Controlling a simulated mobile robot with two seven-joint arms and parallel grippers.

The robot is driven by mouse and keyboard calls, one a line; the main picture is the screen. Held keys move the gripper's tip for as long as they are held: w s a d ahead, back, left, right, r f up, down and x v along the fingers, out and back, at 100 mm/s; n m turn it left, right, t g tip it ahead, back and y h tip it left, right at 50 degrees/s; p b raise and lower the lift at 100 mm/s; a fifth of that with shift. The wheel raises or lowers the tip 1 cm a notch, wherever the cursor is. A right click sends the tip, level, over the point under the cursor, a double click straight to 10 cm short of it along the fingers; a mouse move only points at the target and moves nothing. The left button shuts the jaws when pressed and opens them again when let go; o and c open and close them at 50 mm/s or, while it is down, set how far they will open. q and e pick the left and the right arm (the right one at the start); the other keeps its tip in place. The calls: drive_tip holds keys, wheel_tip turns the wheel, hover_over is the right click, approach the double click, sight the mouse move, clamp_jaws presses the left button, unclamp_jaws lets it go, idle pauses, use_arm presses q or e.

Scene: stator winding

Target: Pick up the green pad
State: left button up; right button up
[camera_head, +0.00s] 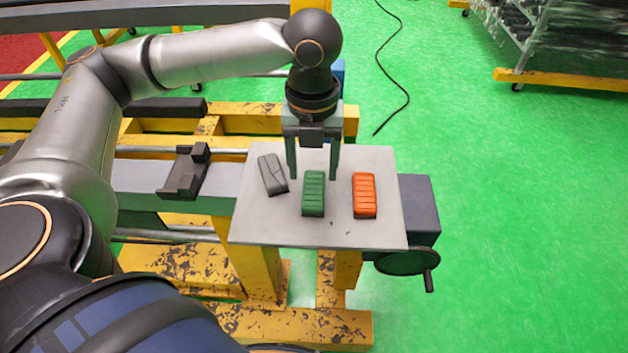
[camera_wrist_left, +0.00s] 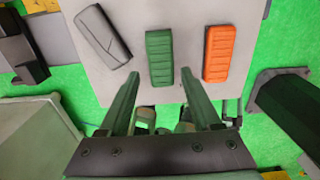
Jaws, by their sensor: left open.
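The green pad (camera_head: 313,194) lies flat on a light grey plate (camera_head: 375,234), between a dark grey pad and an orange pad. It is a ribbed block, and it also shows in the left wrist view (camera_wrist_left: 159,59). My left gripper (camera_head: 313,177) points down over the plate, at the far end of the green pad. Its two fingers are apart, with nothing between them in the left wrist view (camera_wrist_left: 162,92). The pad's near part is uncovered. My right gripper is not in view.
The dark grey pad (camera_head: 272,175) lies left of the green pad and the orange pad (camera_head: 364,195) lies right of it. A black bracket (camera_head: 186,172) sits on the rail to the left. A hand wheel (camera_head: 407,262) hangs below the plate's right edge.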

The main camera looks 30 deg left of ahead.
sight(314, 186)
use_arm(q)
drive_tip(key=f, duration=0.3)
drive_tip(key=f+b, duration=0.1)
drive_tip(key=f, duration=0.1)
drive_tip(key=shift+w+a+f, duration=0.1)
drive_tip(key=shift+w+a, duration=0.05)
drive_tip(key=shift+w, duration=0.1)
clamp_jaws()
